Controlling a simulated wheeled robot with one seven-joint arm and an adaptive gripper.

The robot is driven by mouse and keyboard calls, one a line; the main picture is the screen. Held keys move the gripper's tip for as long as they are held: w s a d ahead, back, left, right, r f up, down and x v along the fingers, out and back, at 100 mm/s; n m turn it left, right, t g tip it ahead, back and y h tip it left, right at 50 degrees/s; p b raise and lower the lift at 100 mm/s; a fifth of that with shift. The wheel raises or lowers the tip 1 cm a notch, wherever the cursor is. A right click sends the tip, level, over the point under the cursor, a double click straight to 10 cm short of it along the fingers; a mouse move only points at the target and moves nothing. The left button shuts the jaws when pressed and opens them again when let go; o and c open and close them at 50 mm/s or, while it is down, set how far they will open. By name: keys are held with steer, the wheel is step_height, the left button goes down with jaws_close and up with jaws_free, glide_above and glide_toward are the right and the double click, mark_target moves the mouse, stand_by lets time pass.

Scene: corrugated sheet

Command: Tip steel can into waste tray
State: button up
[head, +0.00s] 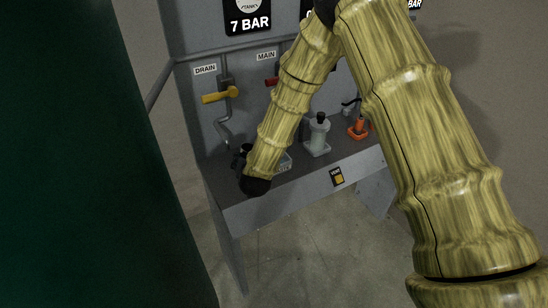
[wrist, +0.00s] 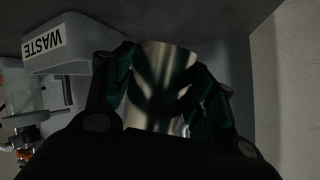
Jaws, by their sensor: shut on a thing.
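A shiny steel can (wrist: 158,80) stands between the green fingers of my gripper (wrist: 166,72) in the wrist view. My gripper is shut on it. The can's lower part is hidden behind the dark palm, and I cannot tell its tilt. The pale grey waste tray (wrist: 80,54) is at upper left of the wrist view, beside the left finger, its WASTE label upside down. In the head view my gripper (head: 245,155) is low at the shelf's left part, mostly hidden by my arm; the can cannot be made out there. A pale piece of what may be the tray (head: 285,162) shows right of it.
A grey shelf (head: 235,215) fronts a grey panel. On it, right of my arm, stand a grey fitting (head: 317,137) and an orange one (head: 358,128). A yellow DRAIN lever (head: 220,95) and a red MAIN handle (head: 271,81) stick out above.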

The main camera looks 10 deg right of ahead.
steer(key=shift+s+a+f+n+t+h+b, duration=0.1)
steer(key=shift+a+f+n+h+b, duration=0.15)
steer(key=shift+f, duration=0.2)
steer(key=shift+a+f+n+t+h+b, duration=0.1)
steer(key=shift+f+n+h+b, duration=0.1)
steer(key=shift+f+b, duration=0.15)
steer(key=shift+s+a+f+n+t+h+b, duration=0.15)
steer(key=shift+a+f+n+b, duration=0.1)
steer(key=shift+f, duration=0.25)
steer(key=shift+a+f+n+t+h, duration=0.2)
steer(key=shift+n+t+h, duration=0.1)
steer(key=shift+h, duration=0.1)
steer(key=shift+a+n, duration=0.1)
steer(key=shift+n, duration=0.2)
